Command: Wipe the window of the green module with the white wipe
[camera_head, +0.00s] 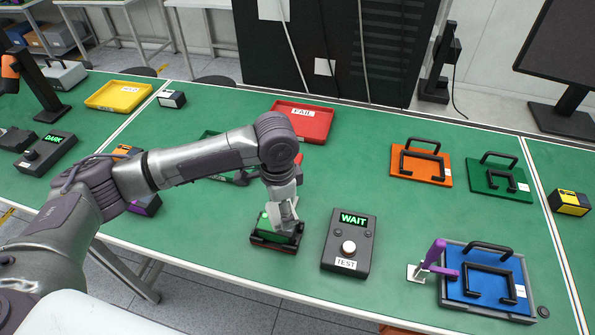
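My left gripper (286,213) points down onto a small dark block with a green top (287,240) and some red at its edges, left of the test box. This looks like the green module. The gripper covers most of its top, so the window cannot be made out. Whether the fingers are open or shut is not clear. I cannot pick out a white wipe; pale surfaces at the fingers cannot be told apart from the gripper. My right gripper is not in view.
A test box (338,262) reading WAIT stands just right of the block. Farther right is a blue plate (462,293) in a grey tray with a purple lever (433,253). Orange (400,175) and green (480,187) plates, a red FAIL tray (318,127) and a yellow tray (105,104) lie behind.

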